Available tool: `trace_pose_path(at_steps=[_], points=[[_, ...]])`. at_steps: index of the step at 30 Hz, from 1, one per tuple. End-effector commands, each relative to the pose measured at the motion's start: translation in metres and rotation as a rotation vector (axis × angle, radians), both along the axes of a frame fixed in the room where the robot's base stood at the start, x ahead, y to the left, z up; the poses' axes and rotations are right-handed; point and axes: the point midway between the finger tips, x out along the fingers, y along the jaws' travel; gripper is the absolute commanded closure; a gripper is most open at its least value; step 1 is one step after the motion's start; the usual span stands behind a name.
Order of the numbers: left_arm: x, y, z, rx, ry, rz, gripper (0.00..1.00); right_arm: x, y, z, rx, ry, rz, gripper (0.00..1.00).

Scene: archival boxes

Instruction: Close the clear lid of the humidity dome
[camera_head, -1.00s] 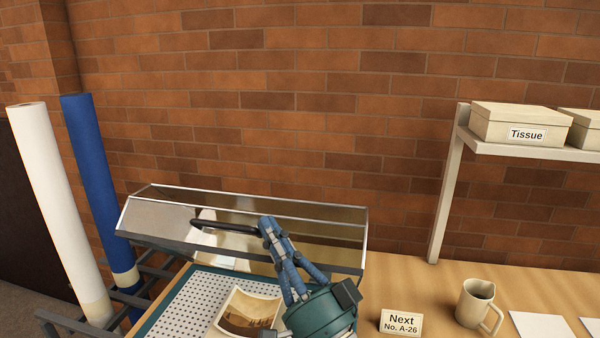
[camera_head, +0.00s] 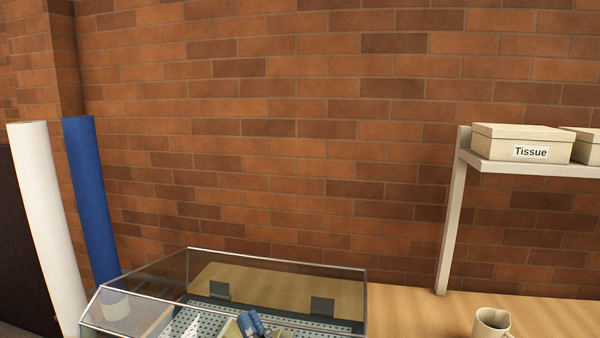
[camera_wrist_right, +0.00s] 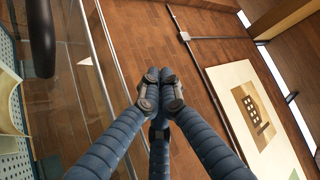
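The humidity dome's clear lid (camera_head: 278,256) is at the bottom middle of the head view. It is down over the perforated tray (camera_head: 205,322), but the front edge is cut off, so I cannot tell whether it is fully seated. My right gripper (camera_head: 252,325) shows only as blue fingers at the bottom edge of that view. In the right wrist view, my right gripper (camera_wrist_right: 160,90) has its fingers drawn together, with nothing seen between them. The black handle (camera_wrist_right: 41,40) is at the upper left there, apart from the fingertips. My left gripper is out of view.
A white roll (camera_head: 45,220) and a blue roll (camera_head: 90,200) stand at the left. A mug (camera_head: 491,322) stands on the wooden table (camera_head: 420,312). A Tissue box (camera_head: 520,143) sits on the shelf (camera_head: 530,168) at the right. A brick wall is behind.

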Motion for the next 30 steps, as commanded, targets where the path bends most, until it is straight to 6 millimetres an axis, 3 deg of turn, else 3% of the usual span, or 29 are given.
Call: trace_pose_path(at_steps=[16,30], points=[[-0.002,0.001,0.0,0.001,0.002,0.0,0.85,-0.005,-0.004,-0.005,-0.002,0.002,-0.001,1.0],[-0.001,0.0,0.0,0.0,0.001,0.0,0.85,-0.07,-0.043,-0.056,-0.004,0.004,0.003,1.0]])
